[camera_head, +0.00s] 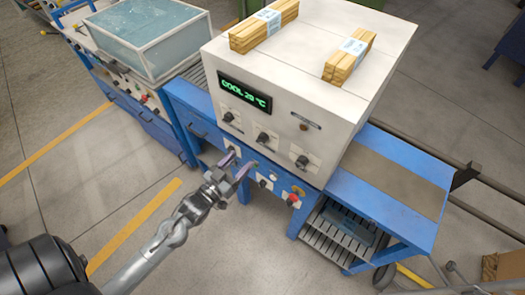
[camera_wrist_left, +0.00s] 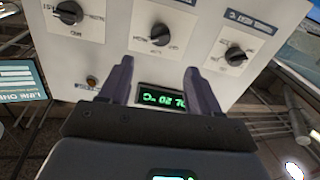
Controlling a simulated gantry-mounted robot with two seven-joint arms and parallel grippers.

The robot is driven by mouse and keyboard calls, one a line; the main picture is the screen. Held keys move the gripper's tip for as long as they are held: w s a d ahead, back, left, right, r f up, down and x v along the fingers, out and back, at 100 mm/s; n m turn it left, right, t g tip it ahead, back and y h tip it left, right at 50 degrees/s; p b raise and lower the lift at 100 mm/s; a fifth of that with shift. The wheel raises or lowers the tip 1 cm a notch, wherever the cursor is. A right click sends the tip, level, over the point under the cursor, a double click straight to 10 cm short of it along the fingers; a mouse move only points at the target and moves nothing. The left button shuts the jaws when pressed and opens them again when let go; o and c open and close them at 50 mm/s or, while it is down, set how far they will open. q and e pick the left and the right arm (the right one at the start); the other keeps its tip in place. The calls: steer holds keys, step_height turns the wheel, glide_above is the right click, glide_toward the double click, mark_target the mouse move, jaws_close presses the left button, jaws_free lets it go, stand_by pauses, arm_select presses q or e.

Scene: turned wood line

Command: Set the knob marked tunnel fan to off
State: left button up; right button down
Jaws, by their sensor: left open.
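A white cabinet (camera_head: 285,112) carries a row of black pointer knobs: a left knob (camera_head: 228,117), a middle knob (camera_head: 263,137) and a right knob (camera_head: 302,162). In the left wrist view the panel appears upside down, with knobs at the left (camera_wrist_left: 69,12), the middle (camera_wrist_left: 160,34) and the right (camera_wrist_left: 235,55). I cannot read their labels well enough to tell which is tunnel fan. My left gripper (camera_head: 236,166) is open and empty, in front of the blue lower panel and below the knobs. Its two fingers (camera_wrist_left: 158,72) also show in the left wrist view. My right gripper is out of view.
A green display (camera_head: 245,97) reads COOL 20 °C. A red button (camera_head: 293,200) and other controls sit on the blue panel below. Wood bundles (camera_head: 264,26) lie on top. A blue side table (camera_head: 392,183) stands right, a glass-covered unit (camera_head: 136,35) left.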

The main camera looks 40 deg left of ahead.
mark_target(262, 139)
arm_select(q)
steer(key=w, duration=1)
steer(key=shift+w+a+f, duration=0.25)
steer(key=shift+w, duration=0.15)
steer(key=c, duration=1)
